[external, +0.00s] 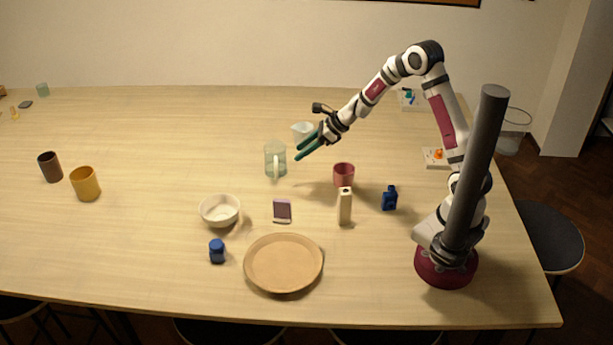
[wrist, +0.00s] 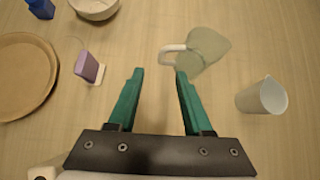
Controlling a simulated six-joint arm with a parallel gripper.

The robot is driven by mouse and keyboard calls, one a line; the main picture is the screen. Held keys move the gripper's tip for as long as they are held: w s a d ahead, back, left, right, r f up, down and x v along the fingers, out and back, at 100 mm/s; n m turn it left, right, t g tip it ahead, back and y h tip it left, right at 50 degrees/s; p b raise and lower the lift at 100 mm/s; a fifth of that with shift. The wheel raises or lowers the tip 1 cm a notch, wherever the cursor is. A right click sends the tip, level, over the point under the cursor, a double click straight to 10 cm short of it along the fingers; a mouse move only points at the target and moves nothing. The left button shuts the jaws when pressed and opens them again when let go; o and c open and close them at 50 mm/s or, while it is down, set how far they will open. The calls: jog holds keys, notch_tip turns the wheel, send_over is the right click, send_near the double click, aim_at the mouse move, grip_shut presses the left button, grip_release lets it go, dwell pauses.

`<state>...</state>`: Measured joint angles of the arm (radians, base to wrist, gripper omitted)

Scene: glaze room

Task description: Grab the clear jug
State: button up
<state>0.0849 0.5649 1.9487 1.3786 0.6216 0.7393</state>
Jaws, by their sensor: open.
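The clear jug (external: 275,158) stands upright near the middle of the table in the external view, a greenish see-through vessel with a pale handle. In the wrist view the jug (wrist: 207,50) is beyond my fingertips, at upper right, with its white handle (wrist: 172,53) on its left side. My gripper (external: 301,150) has green fingers and is to the right of the jug, above the table. The gripper (wrist: 158,72) is open, with nothing between its fingers. The right fingertip overlaps the jug's lower edge in the wrist view; I cannot tell if they touch.
A white pouring cup (external: 302,131) stands behind my gripper, and a pink cup (external: 344,174) is to its front right. A purple-faced block (external: 282,210), a white bowl (external: 220,210) and a tan plate (external: 283,263) are nearer the front.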

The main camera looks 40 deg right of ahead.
send_near(270, 186)
jog(key=shift+w+a+r+m, duration=0.15)
jog(key=shift+w+a+r, duration=0.1)
jog(key=shift+w+a, duration=0.35)
jog(key=shift+w+a+r+m, duration=0.15)
jog(key=shift+w+a+r, duration=0.15)
jog(key=shift+w+a, duration=0.25)
jog(key=x, duration=0.5)
jog(key=shift+w+a+f, duration=0.1)
jog(key=shift+f, duration=0.25)
grip_shut()
